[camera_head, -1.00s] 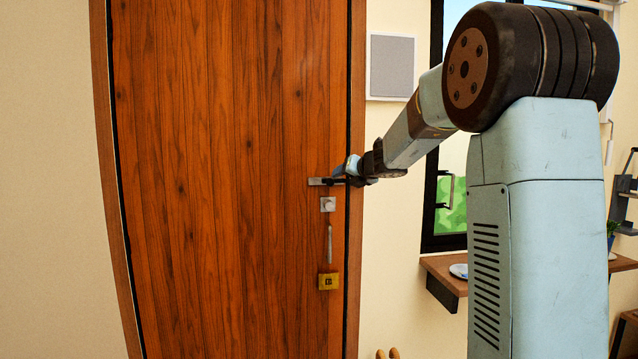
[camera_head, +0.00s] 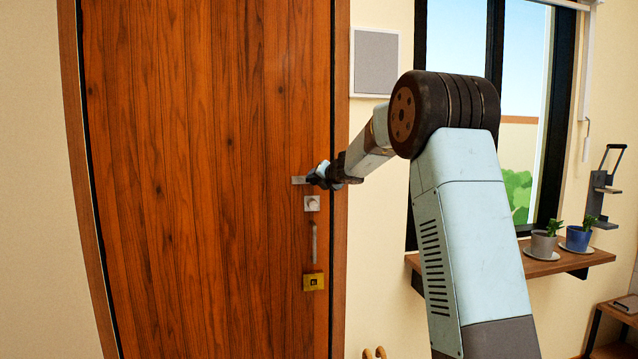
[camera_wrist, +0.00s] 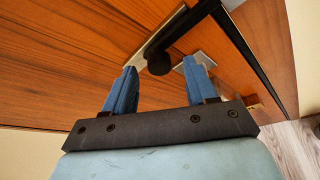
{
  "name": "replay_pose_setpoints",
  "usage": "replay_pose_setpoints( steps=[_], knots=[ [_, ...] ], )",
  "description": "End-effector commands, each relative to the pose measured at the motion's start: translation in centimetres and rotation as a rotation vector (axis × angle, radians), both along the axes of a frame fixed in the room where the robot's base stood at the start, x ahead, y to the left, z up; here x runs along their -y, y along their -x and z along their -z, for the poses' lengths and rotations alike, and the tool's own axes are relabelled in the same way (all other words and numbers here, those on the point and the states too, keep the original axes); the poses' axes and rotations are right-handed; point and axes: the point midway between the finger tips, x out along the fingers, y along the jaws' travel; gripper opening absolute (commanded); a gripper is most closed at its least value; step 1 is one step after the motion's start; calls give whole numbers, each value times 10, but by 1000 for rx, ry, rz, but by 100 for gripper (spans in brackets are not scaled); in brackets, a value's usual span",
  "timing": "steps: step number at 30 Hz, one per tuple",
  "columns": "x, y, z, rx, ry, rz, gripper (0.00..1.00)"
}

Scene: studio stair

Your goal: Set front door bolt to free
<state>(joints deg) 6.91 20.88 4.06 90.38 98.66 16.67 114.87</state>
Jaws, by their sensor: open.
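The front door (camera_head: 200,180) is tall brown wood and looks shut. Its bolt (camera_head: 299,180) shows as a short pale metal bar near the door's right edge, its right part hidden by my gripper (camera_head: 319,176). In the wrist view, the metal bolt bar (camera_wrist: 165,34) crosses the door at a slant with a dark round knob (camera_wrist: 158,63) at its near end. My gripper (camera_wrist: 159,66) is open, one blue finger on each side of the knob. I cannot tell whether either finger touches it.
Below the bolt are a square silver lock (camera_head: 312,203), a vertical handle (camera_head: 314,242) and a brass box (camera_head: 314,282). To the right are a grey wall panel (camera_head: 375,62), a window (camera_head: 525,120) and a shelf (camera_head: 575,262) with two potted plants (camera_head: 545,243).

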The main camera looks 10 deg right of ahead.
Motion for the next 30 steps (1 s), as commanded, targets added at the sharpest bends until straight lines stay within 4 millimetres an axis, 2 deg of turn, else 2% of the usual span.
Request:
replay_pose_setpoints(
  steps=[3, 9, 21, 30],
  knots=[
    [-5, -15, 5, 0, -1, 0, 57],
    [-8, -31, 10, 0, 1, 0, 57],
    [-9, -35, 11, 0, 0, 1, 57],
    [-7, -35, 12, -1, 1, 3, 28]
  ],
)
